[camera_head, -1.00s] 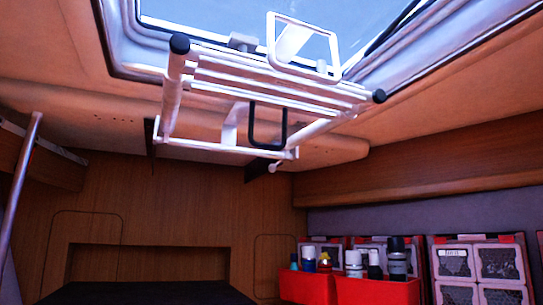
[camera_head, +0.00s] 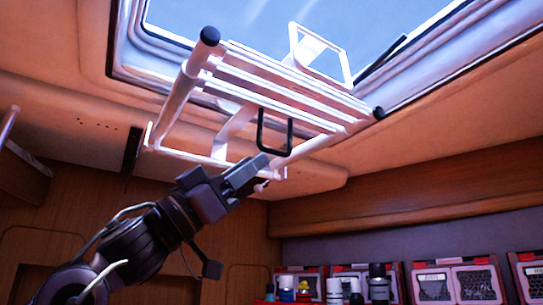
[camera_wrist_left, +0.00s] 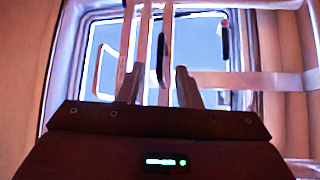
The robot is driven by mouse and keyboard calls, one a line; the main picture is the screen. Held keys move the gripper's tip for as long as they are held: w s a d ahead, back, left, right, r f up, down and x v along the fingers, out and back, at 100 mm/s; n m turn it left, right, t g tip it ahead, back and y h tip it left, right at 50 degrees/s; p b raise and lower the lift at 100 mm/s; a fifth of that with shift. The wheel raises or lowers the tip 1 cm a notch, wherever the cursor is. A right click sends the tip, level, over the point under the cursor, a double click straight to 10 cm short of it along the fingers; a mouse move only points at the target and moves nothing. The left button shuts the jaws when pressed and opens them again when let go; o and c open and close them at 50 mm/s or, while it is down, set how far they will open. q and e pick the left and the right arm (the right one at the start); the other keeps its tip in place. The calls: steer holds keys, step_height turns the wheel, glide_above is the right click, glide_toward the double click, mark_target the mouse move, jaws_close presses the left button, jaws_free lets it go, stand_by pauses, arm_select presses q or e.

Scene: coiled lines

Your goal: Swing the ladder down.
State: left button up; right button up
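The white ladder (camera_head: 285,88) is folded up under the roof hatch, tilted, with black end caps. A black U-shaped handle (camera_head: 291,135) hangs from its near lower side. My left gripper (camera_head: 256,168) reaches up from the lower left, its fingers just below and left of the handle. In the left wrist view the fingers (camera_wrist_left: 158,87) are apart with nothing clamped, and a dark upright bar (camera_wrist_left: 160,58), apparently the handle, shows between and beyond them. Whether they touch it I cannot tell. The white ladder rails (camera_wrist_left: 141,50) also show there. My right gripper is not in view.
The roof hatch (camera_head: 330,20) shows sky above the ladder. A white rectangular loop (camera_head: 345,65) sticks up at the ladder's far side. Bottles (camera_head: 378,285) and mesh-fronted boxes (camera_head: 460,283) stand along the right wall. The space below the ladder looks free.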

arm_select(q)
steer(key=p+x, duration=0.4)
steer(key=x, duration=0.4)
steer(key=shift+p, duration=0.3)
steer(key=shift+w, duration=0.1)
steer(key=shift+c, duration=0.4)
steer(key=c, duration=0.5)
jaws_close()
